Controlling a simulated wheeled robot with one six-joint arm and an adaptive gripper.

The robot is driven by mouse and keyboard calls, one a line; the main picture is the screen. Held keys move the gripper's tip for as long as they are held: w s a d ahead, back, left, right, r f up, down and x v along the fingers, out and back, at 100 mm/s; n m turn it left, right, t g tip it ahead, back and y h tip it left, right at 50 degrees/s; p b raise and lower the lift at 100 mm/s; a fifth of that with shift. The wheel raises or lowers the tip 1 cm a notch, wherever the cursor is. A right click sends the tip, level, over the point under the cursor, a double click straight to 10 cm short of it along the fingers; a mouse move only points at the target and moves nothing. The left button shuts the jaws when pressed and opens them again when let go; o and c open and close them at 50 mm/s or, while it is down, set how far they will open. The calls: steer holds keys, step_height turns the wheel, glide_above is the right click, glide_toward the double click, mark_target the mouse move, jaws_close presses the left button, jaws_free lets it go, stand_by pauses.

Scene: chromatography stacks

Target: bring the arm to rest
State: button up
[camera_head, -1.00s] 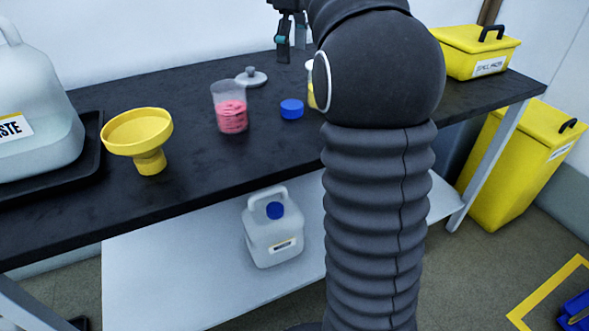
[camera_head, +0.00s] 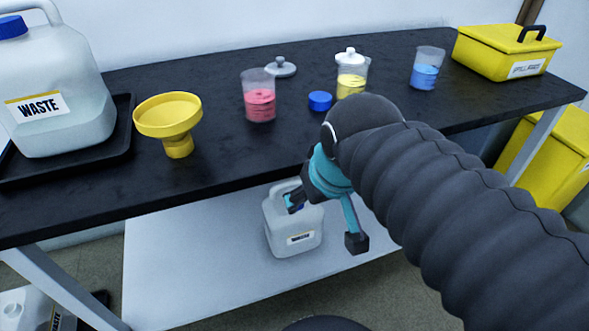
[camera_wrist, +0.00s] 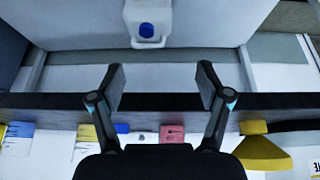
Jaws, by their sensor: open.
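My gripper (camera_head: 322,222) is in front of the bench's front edge, below the level of the black bench top (camera_head: 225,170). Its two fingers are spread apart and nothing is between them, as the wrist view also shows (camera_wrist: 160,82). In the head view it partly covers a white waste jug (camera_head: 290,238) on the lower shelf. My dark ribbed arm reaches in from the lower right. In the wrist view the jug (camera_wrist: 148,18) with its blue cap is at the top, beyond the fingers and apart from them.
On the bench are a large waste jug (camera_head: 65,95) in a black tray (camera_head: 125,125), a yellow funnel (camera_head: 168,115), beakers with pink (camera_head: 260,100), yellow (camera_head: 352,82) and blue (camera_head: 426,72) contents, a grey lid (camera_head: 281,68), a blue cap (camera_head: 320,101) and a yellow box (camera_head: 500,52). A yellow bin (camera_head: 540,145) stands right.

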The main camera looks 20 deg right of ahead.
steer(key=shift+s+a+f+m, duration=0.1)
steer(key=shift+s+f+m, duration=0.05)
steer(key=shift+s+f, duration=0.35)
steer(key=shift+s+a+f+m, duration=0.15)
steer(key=shift+s+f, duration=0.1)
steer(key=shift+f, duration=0.35)
steer(key=shift+d, duration=0.1)
steer(key=shift+c, duration=0.2)
